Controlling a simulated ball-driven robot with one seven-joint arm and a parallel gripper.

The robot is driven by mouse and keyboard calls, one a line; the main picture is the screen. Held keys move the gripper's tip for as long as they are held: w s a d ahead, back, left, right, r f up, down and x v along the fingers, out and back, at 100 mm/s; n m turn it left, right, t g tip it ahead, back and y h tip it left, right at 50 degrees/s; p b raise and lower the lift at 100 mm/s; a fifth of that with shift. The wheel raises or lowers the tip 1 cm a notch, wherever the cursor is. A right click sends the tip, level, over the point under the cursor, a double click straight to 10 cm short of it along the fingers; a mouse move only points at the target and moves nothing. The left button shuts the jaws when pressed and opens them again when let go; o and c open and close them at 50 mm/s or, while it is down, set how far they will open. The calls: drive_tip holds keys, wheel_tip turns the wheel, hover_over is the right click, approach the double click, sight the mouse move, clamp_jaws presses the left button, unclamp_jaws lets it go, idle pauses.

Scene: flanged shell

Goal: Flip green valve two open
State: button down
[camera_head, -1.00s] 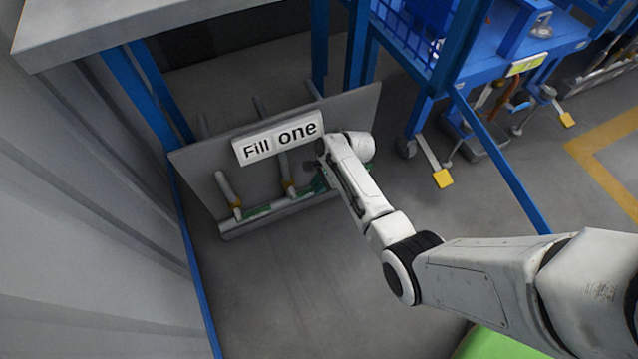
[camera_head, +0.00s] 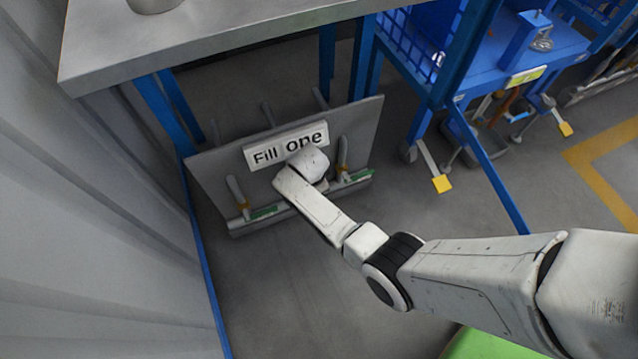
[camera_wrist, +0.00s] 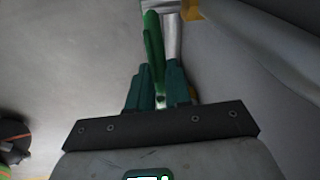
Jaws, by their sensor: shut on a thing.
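A green valve handle (camera_wrist: 153,45) shows in the wrist view, running up from between the dark green fingers of my gripper (camera_wrist: 157,90). The gripper is shut on it. In the head view my wrist hides the fingers and this handle at the middle of the grey panel (camera_head: 212,181). Two other green handles show on the low pipe, the left valve handle (camera_head: 268,212) and the right valve handle (camera_head: 357,177). Both lie along the pipe. I cannot read a valve number.
A metal table (camera_head: 250,30) overhangs the panel. A blue rack (camera_head: 440,95) stands to the right. The floor before the panel is clear.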

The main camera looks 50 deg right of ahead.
drive_tip(key=shift+w+a+r+h, duration=0.1)
drive_tip(key=shift+a+r+h, duration=0.2)
drive_tip(key=shift+h, duration=0.4)
drive_tip(key=c, duration=1.1)
unclamp_jaws()
drive_tip(key=shift+o, duration=0.2)
drive_tip(key=w+p+v, duration=0.1)
drive_tip(key=p+v, duration=0.4)
drive_tip(key=v, duration=0.5)
drive_tip(key=shift+s+r, duration=0.35)
drive_tip(key=shift+a, duration=0.1)
